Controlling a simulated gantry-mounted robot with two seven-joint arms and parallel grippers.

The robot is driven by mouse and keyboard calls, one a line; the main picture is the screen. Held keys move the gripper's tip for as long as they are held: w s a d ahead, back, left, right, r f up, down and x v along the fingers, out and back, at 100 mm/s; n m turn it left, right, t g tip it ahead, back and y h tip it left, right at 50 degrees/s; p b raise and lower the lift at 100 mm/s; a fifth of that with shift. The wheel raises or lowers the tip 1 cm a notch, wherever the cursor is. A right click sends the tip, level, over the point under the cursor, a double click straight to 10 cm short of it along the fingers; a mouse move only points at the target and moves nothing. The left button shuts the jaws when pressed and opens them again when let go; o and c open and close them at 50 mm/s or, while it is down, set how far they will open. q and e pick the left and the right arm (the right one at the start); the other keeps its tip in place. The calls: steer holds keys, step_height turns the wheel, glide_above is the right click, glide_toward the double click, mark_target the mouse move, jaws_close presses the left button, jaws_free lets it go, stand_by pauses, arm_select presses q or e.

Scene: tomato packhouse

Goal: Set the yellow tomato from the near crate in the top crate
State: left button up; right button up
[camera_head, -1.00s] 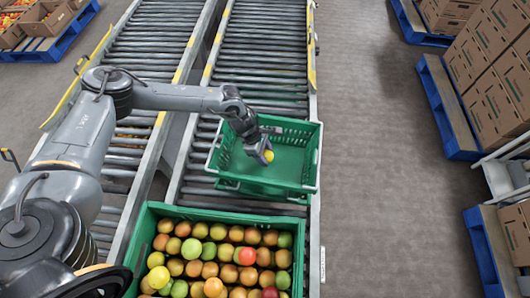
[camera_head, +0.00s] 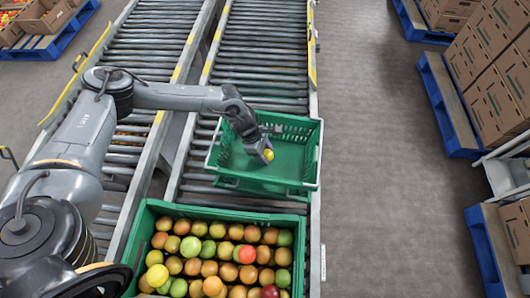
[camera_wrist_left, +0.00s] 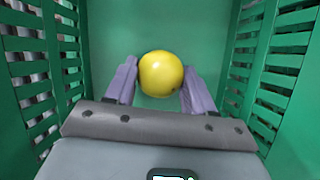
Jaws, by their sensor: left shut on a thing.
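A yellow tomato (camera_wrist_left: 161,74) is held between the two purple fingers of my left gripper (camera_wrist_left: 160,88) in the left wrist view. The same yellow tomato (camera_head: 268,155) shows at the gripper's tip in the head view. My left gripper (camera_head: 262,153) is over the inside of the top crate (camera_head: 290,183), a green crate that looks empty apart from it. The green floor (camera_wrist_left: 160,20) and slotted walls of this crate surround the tomato in the wrist view. The near crate (camera_head: 212,211) is full of red, orange, green and yellow tomatoes. My right gripper is not in view.
The crates stand on a roller conveyor (camera_head: 262,60), with a second conveyor (camera_head: 150,55) to its left. Boxes (camera_head: 490,75) on blue pallets stand at the right, beyond clear grey floor (camera_head: 375,150).

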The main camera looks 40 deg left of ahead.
arm_select(q)
steer(key=shift+f+b, duration=0.45)
steer(key=shift+f, duration=0.2)
steer(key=o, duration=0.8)
steer(key=shift+c, duration=0.2)
steer(key=shift+c, duration=1.3)
steer(key=shift+r, duration=0.15)
steer(key=shift+r+p, duration=2.9)
steer(key=shift+r, duration=0.55)
